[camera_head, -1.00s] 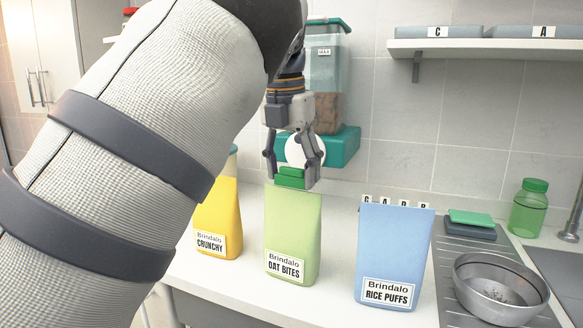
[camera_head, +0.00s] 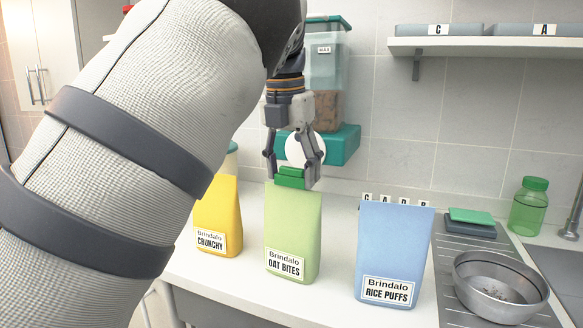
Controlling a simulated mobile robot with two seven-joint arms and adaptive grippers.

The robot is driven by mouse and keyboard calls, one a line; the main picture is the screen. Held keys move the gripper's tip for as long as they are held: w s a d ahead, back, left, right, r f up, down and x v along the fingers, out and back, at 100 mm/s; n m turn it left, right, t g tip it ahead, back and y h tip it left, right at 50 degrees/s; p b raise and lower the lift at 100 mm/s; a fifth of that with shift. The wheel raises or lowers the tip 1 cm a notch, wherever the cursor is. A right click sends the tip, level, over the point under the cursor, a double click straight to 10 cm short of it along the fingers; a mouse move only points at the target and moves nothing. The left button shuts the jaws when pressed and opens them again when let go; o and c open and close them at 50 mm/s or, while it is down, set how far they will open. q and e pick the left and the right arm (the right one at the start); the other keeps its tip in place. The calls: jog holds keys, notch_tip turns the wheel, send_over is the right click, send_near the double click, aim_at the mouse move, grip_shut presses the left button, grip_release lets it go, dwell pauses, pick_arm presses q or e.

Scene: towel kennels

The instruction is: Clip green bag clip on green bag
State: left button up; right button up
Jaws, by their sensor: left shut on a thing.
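The green bag (camera_head: 292,222), labelled Oat Bites, stands upright on the counter between a yellow bag and a blue bag. The green bag clip (camera_head: 291,177) is at the top edge of the green bag. My left gripper (camera_head: 293,181) comes down from above, right over the bag, and is shut on the clip, with a finger on either side of it. I cannot tell whether the clip grips the bag's edge or only touches it. My right gripper is not in view.
The yellow bag (camera_head: 216,220) stands left of the green bag, partly behind my arm. The blue bag (camera_head: 394,252) stands to the right. A teal-based dispenser (camera_head: 343,146) is behind. A metal bowl (camera_head: 499,288), a green sponge (camera_head: 471,216) and a green bottle (camera_head: 528,206) are at right.

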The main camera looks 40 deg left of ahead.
aim_at(291, 176)
pick_arm(q)
jog(key=shift+s+f, duration=0.1)
jog(key=shift+f, duration=1.05)
dwell(0.9)
jog(key=shift+d+f, duration=0.15)
jog(key=shift+f, duration=0.1)
jog(key=o, duration=1.1)
jog(key=shift+f, duration=0.1)
jog(key=shift+c, duration=0.2)
jog(key=shift+r, duration=0.2)
jog(key=shift+o, duration=1.4)
jog(key=shift+r, duration=0.2)
jog(key=shift+r, duration=0.1)
jog(key=shift+a+r, duration=0.2)
jog(key=shift+r, duration=2.3)
